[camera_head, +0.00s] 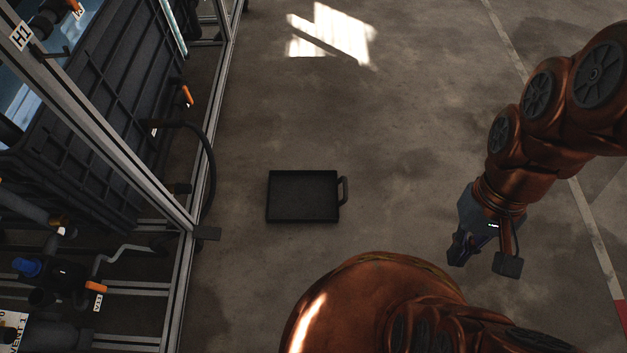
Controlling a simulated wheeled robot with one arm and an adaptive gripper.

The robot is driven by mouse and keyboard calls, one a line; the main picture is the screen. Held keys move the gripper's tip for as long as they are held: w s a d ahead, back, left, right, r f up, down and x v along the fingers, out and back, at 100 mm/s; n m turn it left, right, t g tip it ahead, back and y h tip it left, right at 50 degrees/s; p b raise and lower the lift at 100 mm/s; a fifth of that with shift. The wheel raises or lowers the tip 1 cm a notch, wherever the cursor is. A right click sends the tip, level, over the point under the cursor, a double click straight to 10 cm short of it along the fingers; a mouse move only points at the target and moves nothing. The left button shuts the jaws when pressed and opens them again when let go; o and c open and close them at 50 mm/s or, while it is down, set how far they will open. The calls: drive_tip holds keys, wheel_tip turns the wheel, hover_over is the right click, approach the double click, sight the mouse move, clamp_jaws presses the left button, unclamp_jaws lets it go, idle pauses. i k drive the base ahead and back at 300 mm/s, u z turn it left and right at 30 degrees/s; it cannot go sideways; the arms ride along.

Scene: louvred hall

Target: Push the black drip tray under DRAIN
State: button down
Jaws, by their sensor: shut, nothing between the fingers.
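The black drip tray (303,196) lies flat on the concrete floor near the middle of the head view. It is a shallow rectangle with a loop handle (343,190) on its right side. It sits to the right of the metal frame, with a strip of bare floor between them. My gripper (457,258) is to the right of the tray, apart from it, pointing down. Its fingers are shut and empty. I can read no DRAIN label in this view.
An aluminium frame (181,290) with pipes and a black ribbed tank (95,110) stands on the left. A black hose (211,170) hangs at its side. A small plate (207,233) juts from the frame toward the tray. The floor beyond the tray is clear.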

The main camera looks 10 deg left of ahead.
sight(294, 195)
drive_tip(key=z, duration=0.45)
drive_tip(key=i, duration=0.65)
drive_tip(key=u, duration=3.8)
